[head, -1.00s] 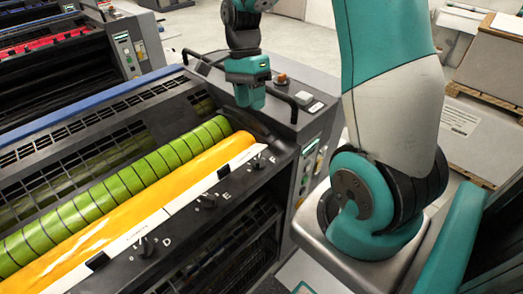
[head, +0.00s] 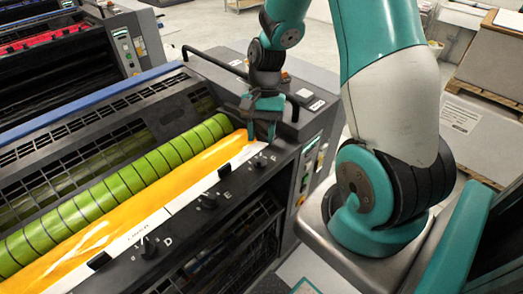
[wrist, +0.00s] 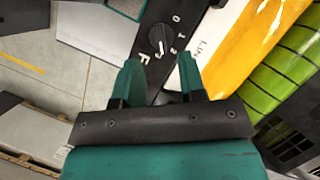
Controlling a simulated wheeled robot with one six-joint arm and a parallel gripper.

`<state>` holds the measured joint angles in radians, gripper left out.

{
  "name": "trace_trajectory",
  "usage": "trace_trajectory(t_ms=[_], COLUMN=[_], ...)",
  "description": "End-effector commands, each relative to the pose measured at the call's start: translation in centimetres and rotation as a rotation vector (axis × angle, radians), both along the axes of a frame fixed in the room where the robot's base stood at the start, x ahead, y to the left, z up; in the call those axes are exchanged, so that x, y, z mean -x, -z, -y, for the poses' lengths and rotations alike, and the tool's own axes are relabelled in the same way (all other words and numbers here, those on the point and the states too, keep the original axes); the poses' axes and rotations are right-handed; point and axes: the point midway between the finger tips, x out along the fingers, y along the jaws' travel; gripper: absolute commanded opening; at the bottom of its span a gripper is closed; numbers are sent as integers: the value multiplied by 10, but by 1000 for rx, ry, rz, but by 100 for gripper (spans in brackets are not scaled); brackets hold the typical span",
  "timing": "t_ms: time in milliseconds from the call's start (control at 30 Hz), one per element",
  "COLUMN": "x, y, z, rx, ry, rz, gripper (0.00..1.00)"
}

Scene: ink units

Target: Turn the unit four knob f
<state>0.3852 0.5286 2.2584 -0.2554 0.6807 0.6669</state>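The knob f (head: 260,161) is a small dark knob at the far right end of the black rail, beside the white letter F. In the wrist view the same knob (wrist: 157,39) is round and dark with a pale pointer line, the letter F close by. My gripper (head: 261,137) is just above and behind it in the head view. In the wrist view my gripper (wrist: 158,61) is open, its two teal fingers apart with the knob beyond their tips, roughly centred between them. Nothing is held, and no contact with the knob shows.
Knob E (head: 208,201) and knob D (head: 149,246) are further along the rail. An orange roller (head: 130,215) and a green ribbed roller (head: 125,184) run alongside. A black handle bar (head: 215,62) and the dark end cabinet (head: 311,105) stand behind and right of my gripper.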

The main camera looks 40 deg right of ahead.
Motion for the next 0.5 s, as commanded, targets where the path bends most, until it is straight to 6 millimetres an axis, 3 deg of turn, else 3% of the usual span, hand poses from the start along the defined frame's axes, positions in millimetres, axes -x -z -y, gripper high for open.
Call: trace_trajectory(t_ms=[200, 500], x=[10, 13], y=[36, 52], z=[-12, -17], rx=[-2, 1], ry=[-1, 1], rz=[-5, 0], gripper=[37, 37])
